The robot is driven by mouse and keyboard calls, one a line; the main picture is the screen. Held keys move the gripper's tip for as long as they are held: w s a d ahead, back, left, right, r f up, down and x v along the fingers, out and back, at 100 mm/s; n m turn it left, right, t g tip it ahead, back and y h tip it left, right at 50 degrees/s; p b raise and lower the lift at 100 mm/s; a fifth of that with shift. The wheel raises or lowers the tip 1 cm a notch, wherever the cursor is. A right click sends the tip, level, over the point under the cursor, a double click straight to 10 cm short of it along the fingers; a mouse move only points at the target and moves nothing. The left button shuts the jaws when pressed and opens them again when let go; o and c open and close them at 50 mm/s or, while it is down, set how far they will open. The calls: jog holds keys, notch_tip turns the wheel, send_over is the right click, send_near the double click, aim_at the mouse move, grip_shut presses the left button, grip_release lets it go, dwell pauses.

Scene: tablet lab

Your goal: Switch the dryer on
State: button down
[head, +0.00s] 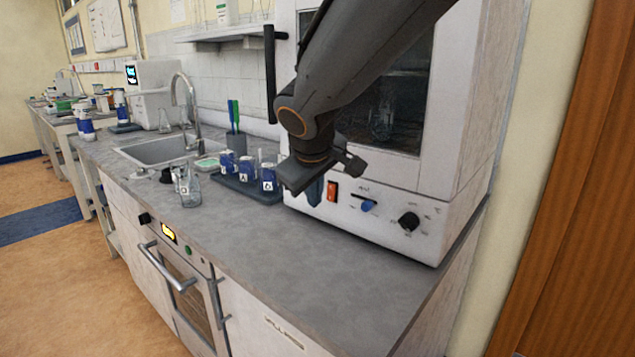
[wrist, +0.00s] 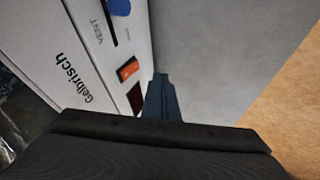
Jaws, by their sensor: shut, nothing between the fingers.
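The white cabinet with a dark window (head: 455,205), lettered "Gelbrisch" in the wrist view (wrist: 58,75), appears to be the dryer. Its front panel carries an orange-red switch (head: 332,191), a blue vent slider (head: 368,206) and a black knob (head: 409,221). The switch also shows in the wrist view (wrist: 128,69), beside a dark red panel (wrist: 136,97). My gripper (head: 313,193) is shut and empty, just left of the switch in the head view. In the wrist view its fingertips (wrist: 160,82) are just right of the switch; I cannot tell whether they touch the panel.
A dark tray (head: 250,188) with blue-and-white containers stands left of my gripper. Glassware (head: 189,187) and a sink (head: 165,150) are further left. An oven with a lit display (head: 168,232) is below the counter. The front counter (head: 310,260) is clear.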

aim_at(327, 197)
jog(key=shift+w+d+f+p, duration=0.3)
jog(key=shift+w+d+p, duration=0.05)
jog(key=shift+w+d, duration=0.45)
jog(key=shift+w+d+f+p, duration=0.3)
jog(key=shift+w+d, duration=0.35)
jog(key=shift+w, duration=0.2)
jog(key=shift+w+d+f, duration=0.1)
jog(key=shift+w+d, duration=0.05)
jog(key=shift+r+p, duration=0.6)
jog(key=shift+r, duration=0.3)
